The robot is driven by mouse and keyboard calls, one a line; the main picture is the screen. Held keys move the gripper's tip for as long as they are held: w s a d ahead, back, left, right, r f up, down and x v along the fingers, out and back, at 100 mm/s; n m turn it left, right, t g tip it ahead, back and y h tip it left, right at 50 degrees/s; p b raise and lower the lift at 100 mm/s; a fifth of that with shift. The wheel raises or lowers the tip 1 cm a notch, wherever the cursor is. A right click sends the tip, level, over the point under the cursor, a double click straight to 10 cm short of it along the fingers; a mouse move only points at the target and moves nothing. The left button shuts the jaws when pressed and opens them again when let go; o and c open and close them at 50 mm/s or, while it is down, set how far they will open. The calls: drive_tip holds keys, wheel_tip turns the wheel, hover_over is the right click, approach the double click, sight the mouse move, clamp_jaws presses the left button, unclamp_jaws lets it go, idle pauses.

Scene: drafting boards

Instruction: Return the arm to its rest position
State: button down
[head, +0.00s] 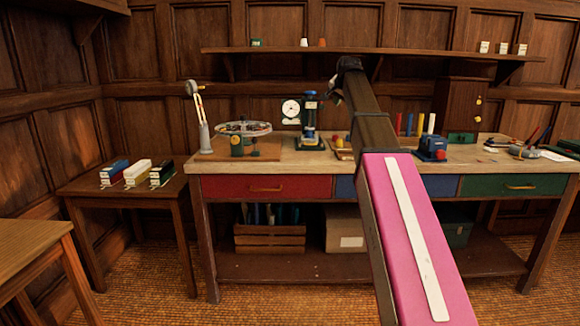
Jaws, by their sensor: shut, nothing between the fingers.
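My arm reaches up from the bottom right of the head view, with a pink link (408,240) carrying a white strip and a dark link beyond it. Its far end stands above the workbench (340,163), in front of the panelled wall. My gripper (335,97) is at that far end, small and dark, turned to the left and partly hidden by the arm. It is shut and holds nothing. It is apart from the bench top and below the wall shelf (420,54).
A side table (125,190) at left carries small boxes. Orange floor shows in front of the bench.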

drive_tip(key=s+f+n+g, duration=0.1)
drive_tip(key=s+f, duration=0.3)
drive_tip(key=f, duration=0.7)
drive_tip(key=s+f+n+g, duration=0.15)
drive_tip(key=s+f, duration=0.25)
drive_tip(key=f, duration=0.8)
drive_tip(key=s+f+n+g, duration=0.15)
drive_tip(key=s+f, duration=0.25)
drive_tip(key=f, duration=0.7)
drive_tip(key=s+f+n+g+h, duration=0.1)
drive_tip(key=s+f+n+g, duration=0.2)
drive_tip(key=s+f, duration=2.2)
drive_tip(key=shift+f+n+g, duration=0.3)
drive_tip(key=shift+g, duration=0.6)
drive_tip(key=shift+w+a, duration=0.1)
